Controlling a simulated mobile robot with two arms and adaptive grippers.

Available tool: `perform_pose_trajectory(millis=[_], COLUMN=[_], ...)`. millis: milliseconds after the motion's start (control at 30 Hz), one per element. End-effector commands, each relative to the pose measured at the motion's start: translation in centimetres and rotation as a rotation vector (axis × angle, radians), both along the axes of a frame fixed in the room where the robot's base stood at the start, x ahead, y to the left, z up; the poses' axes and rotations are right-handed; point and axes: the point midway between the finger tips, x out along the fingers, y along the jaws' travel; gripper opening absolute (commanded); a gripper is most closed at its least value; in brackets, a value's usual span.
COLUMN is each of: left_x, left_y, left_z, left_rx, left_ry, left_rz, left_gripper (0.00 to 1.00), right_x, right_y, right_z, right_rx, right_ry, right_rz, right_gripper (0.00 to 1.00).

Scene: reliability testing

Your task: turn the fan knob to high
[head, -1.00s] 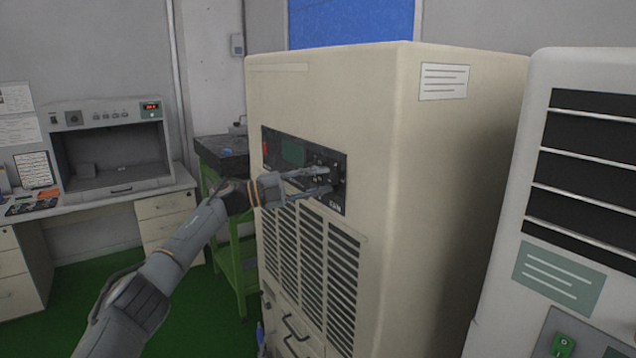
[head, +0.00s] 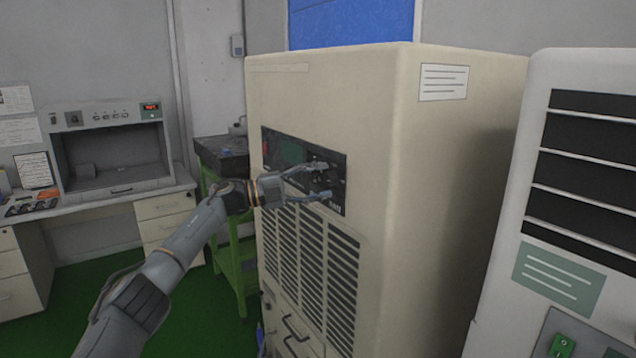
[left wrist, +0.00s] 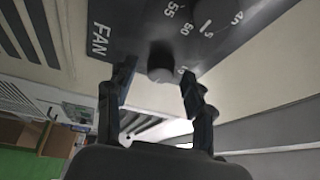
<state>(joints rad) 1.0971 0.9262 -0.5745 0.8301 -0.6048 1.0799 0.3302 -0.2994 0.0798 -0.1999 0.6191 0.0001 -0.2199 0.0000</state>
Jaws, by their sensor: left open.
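The beige cabinet (head: 375,150) carries a dark control panel (head: 283,171) on its front. In the left wrist view the panel (left wrist: 135,25) shows the word FAN and a dark round knob (left wrist: 160,62) near it. My left gripper (head: 325,180) is at the panel, open. In the left wrist view its two fingers (left wrist: 157,78) stand on either side of the knob, with gaps visible. I cannot tell whether either finger touches it. The knob's pointer setting cannot be read. My right gripper is not in view.
A numbered dial (left wrist: 205,25) lies beside the knob on the panel. Vent slats (head: 310,265) lie below the panel. A white cabinet (head: 580,200) stands at the right. A green stand (head: 236,262) and a desk with a grey open-fronted unit (head: 112,150) are at the left.

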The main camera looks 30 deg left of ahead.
Motion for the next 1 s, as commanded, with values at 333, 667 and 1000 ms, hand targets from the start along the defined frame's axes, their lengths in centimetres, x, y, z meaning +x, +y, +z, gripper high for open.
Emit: perform_pose_trajectory(millis=[333, 667, 1000], left_x=[-3.3, -7.5, -8.5], left_y=[3.5, 7.6, 8.4], left_z=[-0.7, -1.4, -1.5], left_rx=[0.002, 0.001, 0.001], left_ry=[0.004, 0.002, -0.001], left_rz=[0.005, 0.002, 0.000], left_gripper=[0.53, 0.53, 0.53], right_x=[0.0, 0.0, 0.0], right_y=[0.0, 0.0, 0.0], right_z=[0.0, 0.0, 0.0], right_rx=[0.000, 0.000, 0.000], right_ry=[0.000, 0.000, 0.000], right_rz=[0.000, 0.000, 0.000], right_gripper=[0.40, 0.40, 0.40])
